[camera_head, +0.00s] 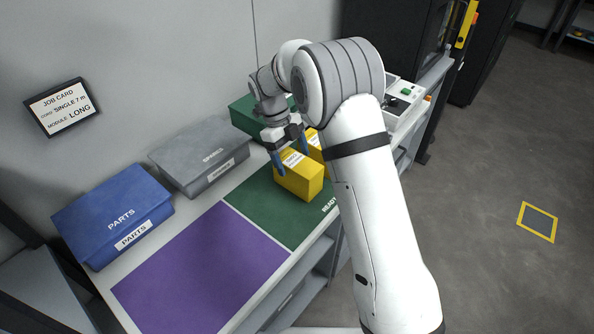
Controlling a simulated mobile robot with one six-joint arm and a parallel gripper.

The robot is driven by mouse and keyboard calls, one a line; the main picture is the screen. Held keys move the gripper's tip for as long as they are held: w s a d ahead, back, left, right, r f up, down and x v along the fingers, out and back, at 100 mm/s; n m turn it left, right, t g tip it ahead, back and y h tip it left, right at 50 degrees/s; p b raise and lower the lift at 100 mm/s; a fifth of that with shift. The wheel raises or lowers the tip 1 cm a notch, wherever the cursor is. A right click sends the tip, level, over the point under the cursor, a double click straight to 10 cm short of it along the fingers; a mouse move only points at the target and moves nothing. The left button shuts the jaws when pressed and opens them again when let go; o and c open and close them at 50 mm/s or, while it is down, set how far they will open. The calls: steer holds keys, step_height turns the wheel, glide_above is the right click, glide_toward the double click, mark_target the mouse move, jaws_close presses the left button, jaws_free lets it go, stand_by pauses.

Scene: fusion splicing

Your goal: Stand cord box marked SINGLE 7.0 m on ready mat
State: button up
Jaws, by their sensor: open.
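A yellow cord box (301,180) stands on the green ready mat (262,206), near the mat's far right part. The print on its white label is too small to read. My gripper (291,160) is over this box, its blue fingers apart on either side of the top. I cannot tell whether the fingers touch the box. A second yellow box (315,146) shows just behind it, partly hidden by my arm.
A purple mat (203,270) lies left of the green mat, bare. A blue PARTS box (115,215) and a grey SPARES box (200,155) stand along the wall, with a green box (243,116) beyond. The job card (62,106) on the wall reads SINGLE 7 m, LONG.

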steer(key=v, duration=0.6)
steer(key=shift+w+a+r+b, duration=0.1)
steer(key=shift+a+r+b, duration=0.1)
steer(key=shift+r+b, duration=0.15)
steer(key=shift+d+r, duration=0.25)
steer(key=shift+r, duration=0.05)
steer(key=s+d+r+n+t+y, duration=0.2)
steer(key=s+d+r+n, duration=0.6)
steer(key=s+d+n, duration=0.35)
steer(key=s+d+f+n+t, duration=0.1)
steer(key=s+d+n+t, duration=0.1)
steer(key=s+d+n, duration=0.2)
steer(key=s+d+f+n+t+y, duration=0.1)
steer(key=s+d+n, duration=0.3)
steer(key=s+n, duration=0.6)
steer(key=s, duration=0.3)
steer(key=shift+s+d+t, duration=0.15)
steer(key=shift+s+t, duration=0.2)
steer(key=shift+t, duration=0.05)
steer(key=shift+c, duration=0.5)
